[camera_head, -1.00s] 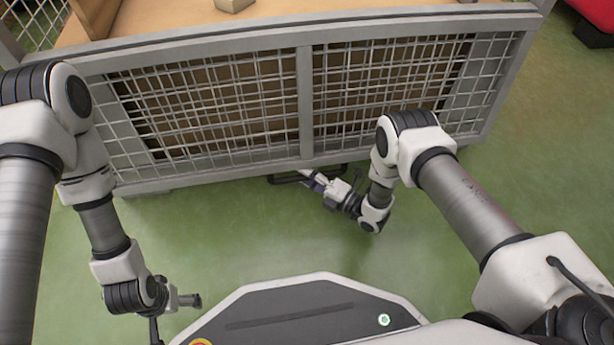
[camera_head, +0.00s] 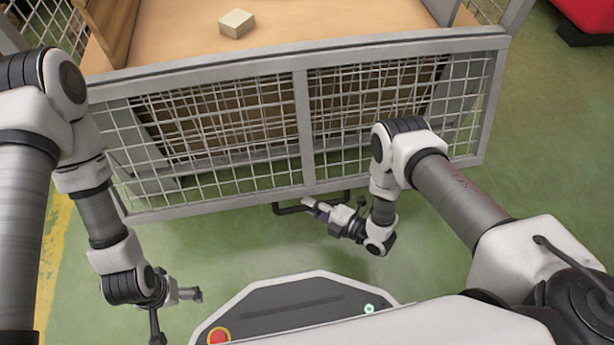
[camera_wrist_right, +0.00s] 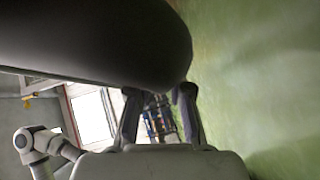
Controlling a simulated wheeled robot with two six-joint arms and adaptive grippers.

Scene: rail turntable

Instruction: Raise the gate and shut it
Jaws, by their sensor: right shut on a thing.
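The gate (camera_head: 303,125) is a grey-framed wire mesh panel with a middle post, across the front of a wooden-decked bay. A dark bar handle (camera_head: 284,209) sits along its bottom edge. My right gripper (camera_head: 313,205) is at the right part of this handle and is shut on it. In the right wrist view, the handle (camera_wrist_right: 110,40) is a large dark bar across the fingertips (camera_wrist_right: 158,92). My left gripper (camera_head: 193,294) hangs low at the left over the floor, apart from the gate; its fingers are too small to read.
A pale block (camera_head: 236,23) lies on the wooden deck (camera_head: 340,24) behind the gate. A red object (camera_head: 590,18) stands at the top right. The green floor (camera_head: 540,150) is clear on the right. A yellow line (camera_head: 52,250) runs on the floor at left.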

